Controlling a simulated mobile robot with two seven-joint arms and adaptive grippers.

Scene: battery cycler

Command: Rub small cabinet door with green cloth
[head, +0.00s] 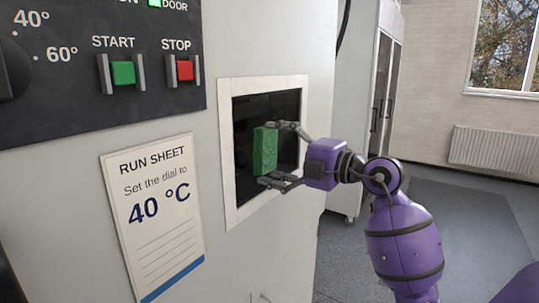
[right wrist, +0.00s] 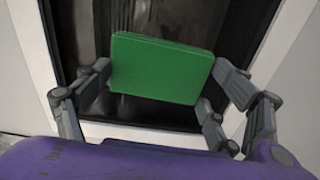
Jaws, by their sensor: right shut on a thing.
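The small cabinet door (head: 285,105) is a dark glass panel in a white frame on the front of the grey cabinet. The green cloth (head: 264,151) is a folded block in front of the dark panel. My right gripper (head: 272,154) is shut on the cloth and holds it at the panel's middle. In the right wrist view the cloth (right wrist: 160,68) sits between the fingers, with the dark door panel (right wrist: 85,30) behind it. I cannot tell whether the cloth touches the glass. My left gripper is not in view.
A run sheet (head: 155,215) reading 40 °C is on the cabinet, left of the door. Above it a black panel has a green START button (head: 123,73) and a red STOP button (head: 185,70). Floor (head: 455,215) is clear at the right.

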